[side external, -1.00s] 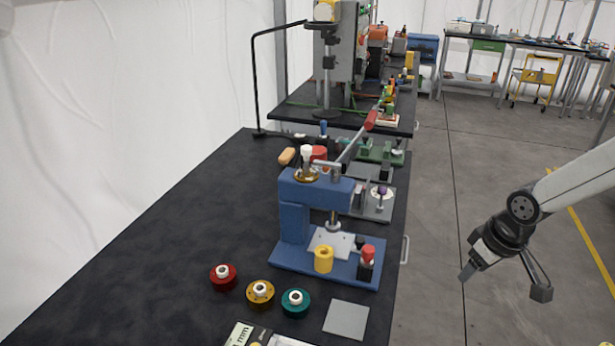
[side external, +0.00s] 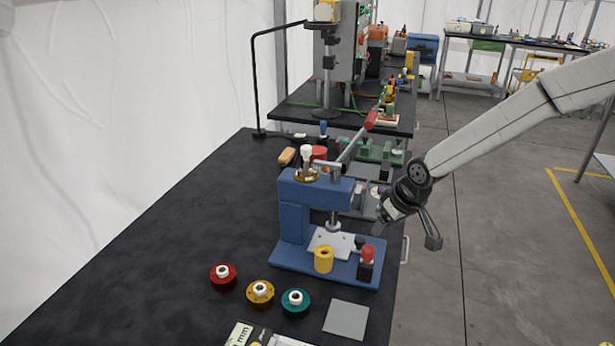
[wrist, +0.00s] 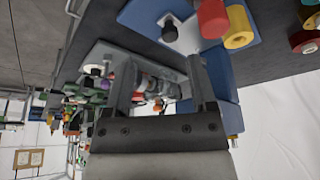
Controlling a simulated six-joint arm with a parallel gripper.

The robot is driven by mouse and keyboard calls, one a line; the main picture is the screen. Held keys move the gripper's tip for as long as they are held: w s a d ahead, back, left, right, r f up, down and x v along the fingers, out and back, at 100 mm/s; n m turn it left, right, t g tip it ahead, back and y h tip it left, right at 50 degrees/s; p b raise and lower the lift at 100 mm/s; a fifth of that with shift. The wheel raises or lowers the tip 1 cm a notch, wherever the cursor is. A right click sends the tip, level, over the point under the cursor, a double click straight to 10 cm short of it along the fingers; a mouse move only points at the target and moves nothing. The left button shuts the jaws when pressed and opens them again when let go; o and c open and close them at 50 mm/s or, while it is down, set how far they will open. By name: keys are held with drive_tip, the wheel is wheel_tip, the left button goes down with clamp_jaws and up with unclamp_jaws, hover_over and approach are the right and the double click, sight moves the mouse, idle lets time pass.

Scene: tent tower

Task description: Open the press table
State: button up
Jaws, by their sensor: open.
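The blue press (side external: 318,190) stands on the black bench, with a red-gripped lever (side external: 371,120) rising from its top toward the back right. Its base holds a grey metal plate (side external: 330,243), a yellow cylinder (side external: 323,260) and a red knob (side external: 367,250) on a dark post. My gripper (side external: 411,229) is open and empty, just right of the press, above the bench's right edge. In the wrist view the fingers (wrist: 160,85) are spread, with the press's blue body beside and beyond the right finger. The red knob (wrist: 211,18) and yellow cylinder (wrist: 238,27) are near the top.
Red (side external: 223,276), gold (side external: 260,292) and teal (side external: 295,302) round parts lie in front of the press, beside a grey square plate (side external: 346,319). Other bench tools stand behind the press. The left part of the bench (side external: 150,250) is clear.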

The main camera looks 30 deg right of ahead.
sight(360, 239)
drive_tip(key=w, duration=0.1)
drive_tip(key=w+a, duration=0.1)
drive_tip(key=w, duration=0.1)
drive_tip(key=shift+a+f, duration=0.2)
drive_tip(key=shift+f, duration=0.15)
drive_tip(key=shift+f, duration=0.15)
drive_tip(key=shift+x, duration=3.75)
clamp_jaws()
drive_tip(key=shift+a, duration=0.1)
